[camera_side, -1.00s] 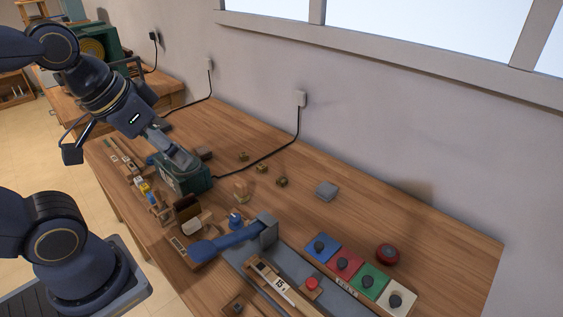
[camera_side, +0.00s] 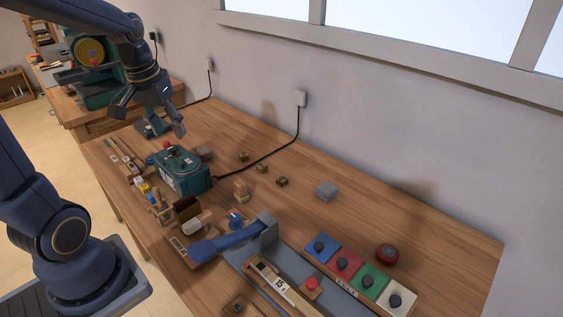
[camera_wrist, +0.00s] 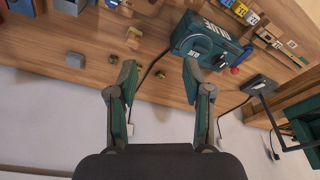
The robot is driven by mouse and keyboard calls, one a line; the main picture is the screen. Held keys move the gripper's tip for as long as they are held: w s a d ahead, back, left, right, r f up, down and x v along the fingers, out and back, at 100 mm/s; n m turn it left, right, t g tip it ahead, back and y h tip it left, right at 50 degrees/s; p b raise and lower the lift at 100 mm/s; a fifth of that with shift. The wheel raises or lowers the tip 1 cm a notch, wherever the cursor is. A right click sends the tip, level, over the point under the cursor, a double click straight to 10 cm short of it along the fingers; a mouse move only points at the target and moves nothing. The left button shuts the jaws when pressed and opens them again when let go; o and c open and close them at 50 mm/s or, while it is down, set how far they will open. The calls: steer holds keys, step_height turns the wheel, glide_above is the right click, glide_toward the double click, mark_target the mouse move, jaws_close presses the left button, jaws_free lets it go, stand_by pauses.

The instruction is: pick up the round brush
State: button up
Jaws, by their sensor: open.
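I cannot single out the round brush with certainty. Several slim, light tool-like pieces (camera_side: 122,152) lie at the left end of the bench in the side view, too small to tell apart. My gripper (camera_side: 164,127) is open and empty above the bench, behind and above the teal box (camera_side: 187,172). In the wrist view my gripper (camera_wrist: 160,68) has its two fingers spread wide, with a black cable and bare wood between them. The teal box (camera_wrist: 208,40), with white lettering, shows just beyond the right fingertip.
Small brass-coloured pieces (camera_side: 262,168) lie near the cable. The bench's back right is clear.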

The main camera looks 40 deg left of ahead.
mark_target(155, 188)
steer(key=s+a+f+n+g+h, duration=0.1)
steer(key=s+a+f+n+g, duration=0.15)
steer(key=s+a+f, duration=0.4)
steer(key=shift+n, duration=0.45)
steer(key=f, duration=0.3)
steer(key=w+a+f, duration=0.1)
steer(key=f, duration=0.3)
steer(key=w+f, duration=0.1)
steer(key=f, duration=0.2)
steer(key=shift+a+f, duration=0.2)
steer(key=shift+f, duration=0.05)
steer(key=shift+s+a+f, duration=0.1)
steer(key=shift+s+f, duration=0.05)
steer(key=shift+f, duration=1.4)
steer(key=shift+s+a+f, duration=0.1)
steer(key=shift+f, duration=1.45)
steer(key=shift+c, duration=0.3)
jaws_close()
